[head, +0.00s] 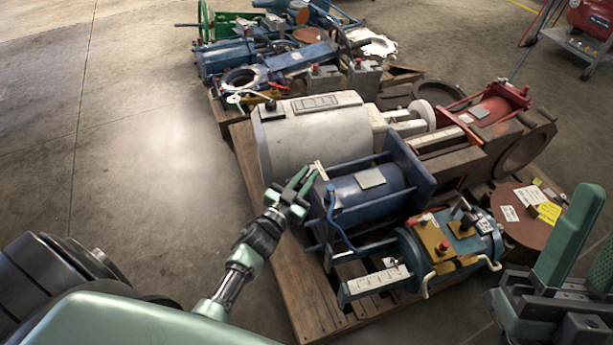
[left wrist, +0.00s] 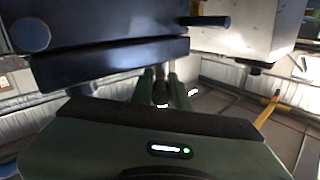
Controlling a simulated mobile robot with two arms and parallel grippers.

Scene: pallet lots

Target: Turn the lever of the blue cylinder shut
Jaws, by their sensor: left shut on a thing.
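The blue cylinder (head: 372,188) lies on its side on a wooden pallet, between square blue end plates. My left gripper (head: 307,179) is at its left end, at the upper corner of the near end plate. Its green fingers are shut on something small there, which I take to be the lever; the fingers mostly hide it. In the left wrist view the green fingers (left wrist: 163,88) reach forward beneath a dark blue plate (left wrist: 110,62), with a dark stub between them. My right gripper (head: 585,240) is at the right edge, apart from the cylinder, with a gap between its fingers.
A large grey cylinder (head: 318,135) lies just behind the blue one. A teal cylinder (head: 468,240) with a yellow bracket lies in front on the wooden pallet (head: 300,290). A blue hose (head: 336,220) hangs by the near end plate. Floor at left is clear.

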